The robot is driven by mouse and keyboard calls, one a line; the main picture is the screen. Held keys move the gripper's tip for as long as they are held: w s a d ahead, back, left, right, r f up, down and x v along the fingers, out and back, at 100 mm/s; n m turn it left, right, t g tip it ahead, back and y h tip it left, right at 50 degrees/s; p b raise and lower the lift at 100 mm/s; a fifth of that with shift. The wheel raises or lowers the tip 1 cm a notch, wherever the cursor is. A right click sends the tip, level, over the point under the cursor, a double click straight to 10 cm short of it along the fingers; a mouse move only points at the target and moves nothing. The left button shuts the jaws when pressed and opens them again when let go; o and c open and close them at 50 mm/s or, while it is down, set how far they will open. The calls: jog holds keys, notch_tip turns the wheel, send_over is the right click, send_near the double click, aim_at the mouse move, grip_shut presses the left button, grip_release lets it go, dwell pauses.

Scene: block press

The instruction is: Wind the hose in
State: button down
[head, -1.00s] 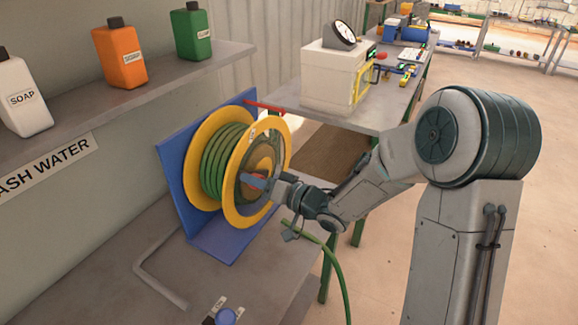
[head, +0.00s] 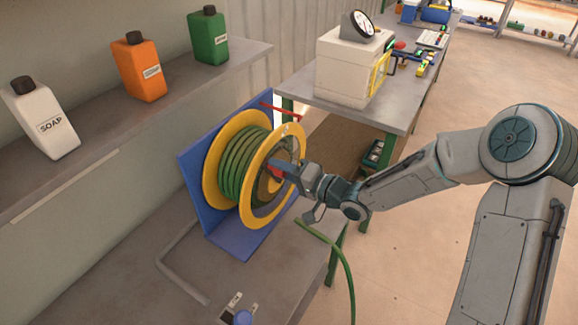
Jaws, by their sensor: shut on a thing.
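The hose reel has two yellow rims (head: 247,212) and stands on a blue bracket (head: 232,240) on the grey bench. Several turns of green hose (head: 241,160) are wound between the rims. A loose length of hose (head: 338,256) hangs over the bench's front edge towards the floor. My gripper (head: 284,174) is at the reel's near face, shut on the crank handle, which is mostly hidden by the fingers. A small red part (head: 275,172) shows beside the fingertips. A red bar (head: 281,112) sticks out at the top of the bracket.
A shelf above holds a white soap bottle (head: 45,125), an orange bottle (head: 140,72) and a green bottle (head: 208,38). A bent grey pipe (head: 180,273) and a blue knob (head: 242,317) are on the bench. A white press (head: 345,68) stands on the table behind.

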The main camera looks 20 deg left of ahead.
jog(key=c, duration=1)
grip_release()
jog(key=shift+o, duration=0.2)
jog(key=shift+d, duration=0.15)
jog(key=s+d+b, duration=0.2)
jog(key=d, duration=1.1)
jog(key=shift+d+r, duration=0.2)
jog(key=shift+r, duration=0.05)
